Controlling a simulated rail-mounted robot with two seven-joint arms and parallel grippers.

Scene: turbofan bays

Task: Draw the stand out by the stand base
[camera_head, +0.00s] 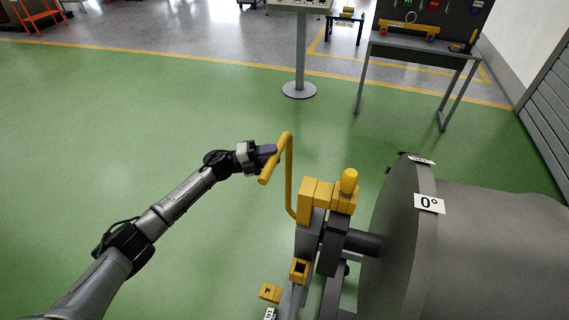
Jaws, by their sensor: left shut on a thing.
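The stand (312,238) is a grey frame with yellow blocks on top, at the lower middle. Its grey base (289,302) runs down to the bottom edge of the view and is partly cut off. A bent yellow handle (289,180) rises from the stand's left side. My left gripper (268,151) is shut on the handle's upper end, above and left of the stand. The large grey engine drum (400,235) is right of the stand, with a grey shaft between them. My right gripper is not in view.
A white "0°" label (429,203) is on the drum. A grey workbench (425,50) with tools stands at the back right. A round-footed post (300,60) stands at the back middle. The green floor left of the stand is clear.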

